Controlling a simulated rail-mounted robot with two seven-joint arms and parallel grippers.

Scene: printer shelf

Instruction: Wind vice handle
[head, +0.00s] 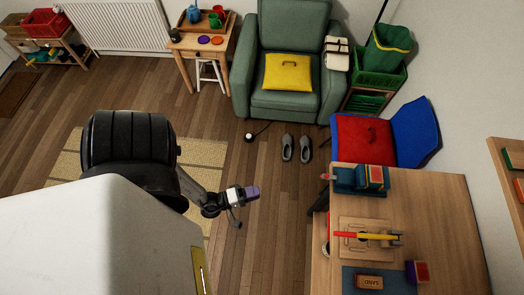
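The vice (360,178), blue with a small red part at its left end, stands at the far left corner of the wooden workbench (440,225). Its handle is too small and dark to make out clearly at the bench's left edge. My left gripper (246,194) is over the floor, left of the bench and well apart from the vice. A purple piece shows at its tip; I cannot tell whether it is a finger pad or a held thing, nor whether the fingers are open. My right gripper is not in view.
On the bench lie a wooden board (349,250) with a red and yellow tool (362,236), a sanding block (369,282) on a blue mat, and a purple and red box (417,272). A red and blue chair (362,140) stands behind.

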